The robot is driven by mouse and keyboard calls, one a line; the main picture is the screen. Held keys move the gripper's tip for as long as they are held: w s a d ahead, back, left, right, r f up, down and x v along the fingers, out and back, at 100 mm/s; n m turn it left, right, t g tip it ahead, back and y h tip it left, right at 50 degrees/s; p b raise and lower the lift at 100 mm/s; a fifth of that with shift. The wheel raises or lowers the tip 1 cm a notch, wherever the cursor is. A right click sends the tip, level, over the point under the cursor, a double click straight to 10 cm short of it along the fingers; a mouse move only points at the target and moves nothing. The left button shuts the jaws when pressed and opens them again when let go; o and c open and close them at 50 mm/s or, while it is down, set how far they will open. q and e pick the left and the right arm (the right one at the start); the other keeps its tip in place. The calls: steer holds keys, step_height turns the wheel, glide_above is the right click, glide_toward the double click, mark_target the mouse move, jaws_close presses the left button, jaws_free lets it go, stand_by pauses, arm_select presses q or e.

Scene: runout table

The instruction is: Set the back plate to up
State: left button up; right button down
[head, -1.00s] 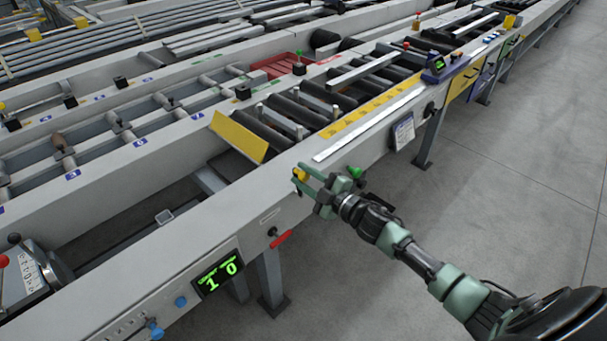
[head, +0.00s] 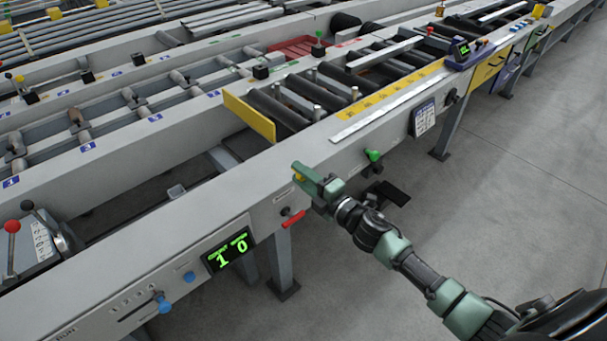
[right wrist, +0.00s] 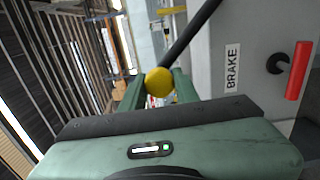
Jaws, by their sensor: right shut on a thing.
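The back plate looks to be the yellow plate (head: 248,117) standing at the near end of the rollers in the head view. It appears steep, close to upright. My right gripper (head: 303,178) is at the front side of the table, below and right of the plate. Its fingers are shut on a yellow knob (right wrist: 160,82), seen between them in the right wrist view. A dark rod (right wrist: 190,35) runs up right from beside the knob. The fingers hide most of the knob in the head view. My left gripper is out of view.
A red handle (head: 293,218) marked BRAKE in the right wrist view sits below left of my right gripper. A green knob (head: 373,155) is to its right. A display (head: 228,250) reads 1 and 0. The floor (head: 500,230) at right is clear.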

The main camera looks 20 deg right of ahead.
steer(key=shift+f, duration=0.1)
stand_by(0.3)
steer(key=c, duration=1.1)
jaws_free()
steer(key=b+v, duration=0.1)
steer(key=v, duration=0.6)
steer(key=shift+s+d, duration=0.1)
steer(key=shift+s, duration=0.3)
